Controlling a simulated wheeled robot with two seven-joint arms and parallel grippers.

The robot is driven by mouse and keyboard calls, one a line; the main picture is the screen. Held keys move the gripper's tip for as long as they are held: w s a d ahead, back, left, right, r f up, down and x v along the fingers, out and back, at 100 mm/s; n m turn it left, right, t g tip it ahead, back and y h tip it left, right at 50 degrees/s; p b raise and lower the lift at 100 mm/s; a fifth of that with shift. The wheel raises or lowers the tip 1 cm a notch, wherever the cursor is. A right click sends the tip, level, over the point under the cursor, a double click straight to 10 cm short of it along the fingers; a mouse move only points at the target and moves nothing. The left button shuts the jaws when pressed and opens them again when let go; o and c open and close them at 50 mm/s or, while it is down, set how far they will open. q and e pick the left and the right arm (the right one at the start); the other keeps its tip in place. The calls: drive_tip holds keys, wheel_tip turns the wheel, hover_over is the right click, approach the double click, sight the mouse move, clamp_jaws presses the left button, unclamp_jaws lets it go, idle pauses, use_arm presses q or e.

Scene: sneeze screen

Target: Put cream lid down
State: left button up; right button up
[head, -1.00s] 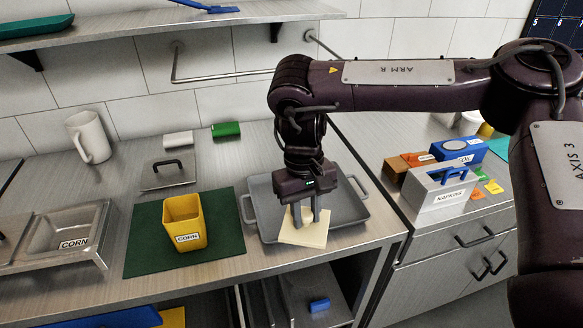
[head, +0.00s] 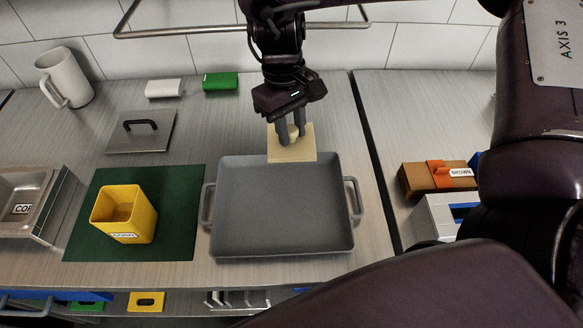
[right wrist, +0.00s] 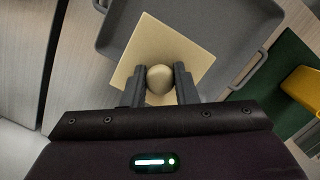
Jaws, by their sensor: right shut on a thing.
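The cream lid (head: 292,152) is a flat, pale square with a round knob. In the head view it is at the back edge of the grey tray (head: 280,210). My right gripper (head: 292,138) is shut on the lid's knob from above. The right wrist view also shows the cream lid (right wrist: 180,52), with the knob between the two fingers of the right gripper (right wrist: 160,82). Whether the lid touches the counter or hangs just above it, I cannot tell. My left gripper is not in view.
A yellow corn container (head: 142,220) stands on a green mat (head: 180,190) left of the tray. A metal lid with a black handle (head: 150,140), a white block (head: 163,89), a green block (head: 220,82) and a mug (head: 62,75) are behind. A brown box (head: 415,180) is at right.

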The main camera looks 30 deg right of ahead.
drive_tip(key=f, duration=0.6)
drive_tip(key=f+b, duration=0.1)
drive_tip(key=f, duration=0.3)
drive_tip(key=shift+d, duration=0.3)
drive_tip(key=shift+w+f, duration=0.1)
drive_tip(key=shift+f, duration=0.5)
wheel_tip(320, 180, down, 2)
drive_tip(key=shift+f+b, duration=0.25)
drive_tip(key=shift+b, duration=0.15)
drive_tip(key=shift+f, duration=0.45)
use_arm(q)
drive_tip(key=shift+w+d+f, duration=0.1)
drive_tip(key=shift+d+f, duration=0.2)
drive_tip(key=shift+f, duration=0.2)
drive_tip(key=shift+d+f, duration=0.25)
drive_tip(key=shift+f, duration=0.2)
